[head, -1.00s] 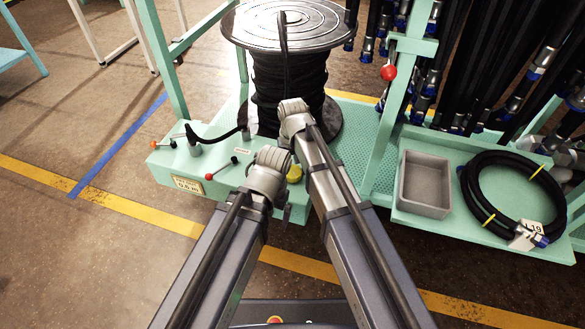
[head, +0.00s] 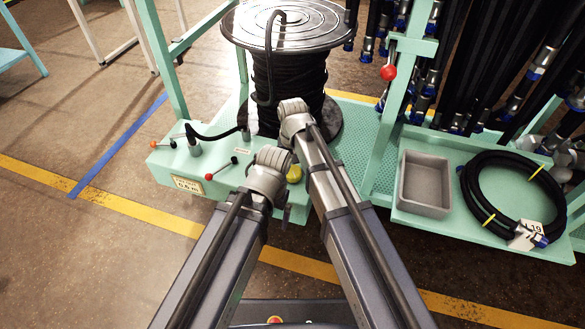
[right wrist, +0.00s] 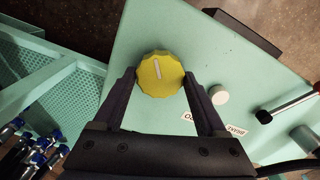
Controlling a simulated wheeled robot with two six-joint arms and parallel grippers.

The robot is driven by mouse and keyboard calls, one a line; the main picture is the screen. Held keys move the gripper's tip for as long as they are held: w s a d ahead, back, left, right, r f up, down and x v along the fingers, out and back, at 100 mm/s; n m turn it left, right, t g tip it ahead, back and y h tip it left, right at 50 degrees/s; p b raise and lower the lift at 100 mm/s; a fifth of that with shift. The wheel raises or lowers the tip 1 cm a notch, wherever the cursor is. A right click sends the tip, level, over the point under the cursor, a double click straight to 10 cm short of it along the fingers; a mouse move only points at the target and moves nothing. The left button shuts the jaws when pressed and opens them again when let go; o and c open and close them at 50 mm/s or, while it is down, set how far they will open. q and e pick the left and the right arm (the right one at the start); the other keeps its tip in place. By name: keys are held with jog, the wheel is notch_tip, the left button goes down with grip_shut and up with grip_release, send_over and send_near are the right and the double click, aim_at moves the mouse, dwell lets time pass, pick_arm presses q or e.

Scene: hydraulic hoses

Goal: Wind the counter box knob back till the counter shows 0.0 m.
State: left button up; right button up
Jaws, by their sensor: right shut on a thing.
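The yellow counter knob (head: 294,173) sits on the pale green counter box (head: 225,180), partly covered by my arms in the head view. In the right wrist view the ribbed knob (right wrist: 163,65) carries a white line, nearly upright and leaning slightly left at its top. My right gripper (right wrist: 161,82) is shut on the knob, a dark finger on each side. The counter display (head: 187,185) is on the box's front left; its digits are too small and blurred to read surely. My left gripper is not visible; only its arm shows.
A hose reel (head: 285,70) stands behind the box. Levers with orange (head: 153,144) and red (head: 209,177) knobs stick out from the box. A grey bin (head: 425,183) and a coiled black hose (head: 515,200) lie on the right shelf.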

aim_at(293, 170)
jog(key=shift+m, duration=1.1)
dwell(1.8)
jog(key=o, duration=1.3)
jog(key=shift+r, duration=0.1)
notch_tip(293, 170, up, 8)
jog(key=p, duration=0.8)
jog(key=shift+f, duration=0.25)
